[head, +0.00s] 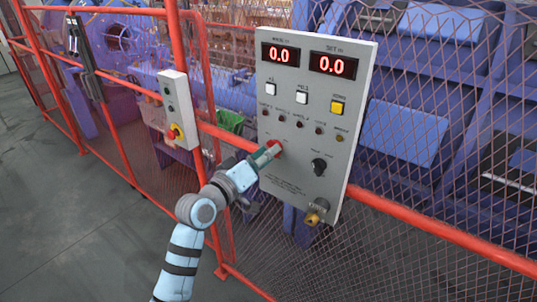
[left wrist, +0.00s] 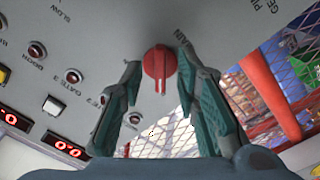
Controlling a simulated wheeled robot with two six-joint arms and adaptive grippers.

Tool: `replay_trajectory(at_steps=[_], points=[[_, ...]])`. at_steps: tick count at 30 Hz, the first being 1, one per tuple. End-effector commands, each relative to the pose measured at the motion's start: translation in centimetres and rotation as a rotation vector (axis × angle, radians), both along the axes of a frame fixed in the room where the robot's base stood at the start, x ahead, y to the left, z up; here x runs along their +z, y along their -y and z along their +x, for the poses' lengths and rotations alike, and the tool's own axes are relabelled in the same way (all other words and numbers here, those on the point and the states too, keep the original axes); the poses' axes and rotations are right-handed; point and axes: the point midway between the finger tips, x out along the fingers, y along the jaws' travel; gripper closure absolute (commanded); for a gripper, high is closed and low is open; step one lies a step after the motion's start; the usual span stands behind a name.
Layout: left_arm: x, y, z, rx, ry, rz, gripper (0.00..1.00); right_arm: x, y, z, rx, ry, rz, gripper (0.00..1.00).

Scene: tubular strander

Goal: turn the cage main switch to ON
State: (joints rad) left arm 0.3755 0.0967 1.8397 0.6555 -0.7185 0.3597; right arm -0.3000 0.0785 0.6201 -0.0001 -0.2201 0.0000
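The red rotary switch (head: 275,146) is on the lower left of the grey control panel (head: 357,110). In the left wrist view the red switch (left wrist: 160,62) has a raised handle bar running up and down the picture, and a partly hidden label ending in "AIN" is beside it. My left gripper (head: 268,153) is at the panel face, in front of the switch. In the left wrist view its two fingers (left wrist: 160,75) stand apart on both sides of the switch, with a gap visible at the right finger; contact on the left is unclear. My right gripper is not in view.
The panel also has two red displays reading 0.0 (head: 332,65), push buttons, small lamps and a black knob (head: 319,166). A grey box with a red-yellow switch (head: 177,131) hangs left. Red fence rails (head: 440,233) and mesh enclose blue machinery. Open floor (head: 70,210) lies left.

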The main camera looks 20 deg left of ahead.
Motion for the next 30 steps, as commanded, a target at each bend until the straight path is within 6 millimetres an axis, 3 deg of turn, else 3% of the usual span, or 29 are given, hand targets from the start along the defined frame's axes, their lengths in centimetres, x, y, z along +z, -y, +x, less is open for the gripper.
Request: replay_trajectory(at_steps=[10, 16, 30], points=[[-0.01, 0.37, 0.88, 0.000, 0.000, 0.001, 0.71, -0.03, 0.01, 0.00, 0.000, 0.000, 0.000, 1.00], [-0.02, 0.35, 0.86, 0.001, 0.000, 0.001, 1.00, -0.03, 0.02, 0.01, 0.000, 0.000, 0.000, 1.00], [-0.08, 0.34, 0.84, 0.001, 0.017, 0.045, 1.00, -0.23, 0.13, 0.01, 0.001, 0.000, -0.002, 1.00]])
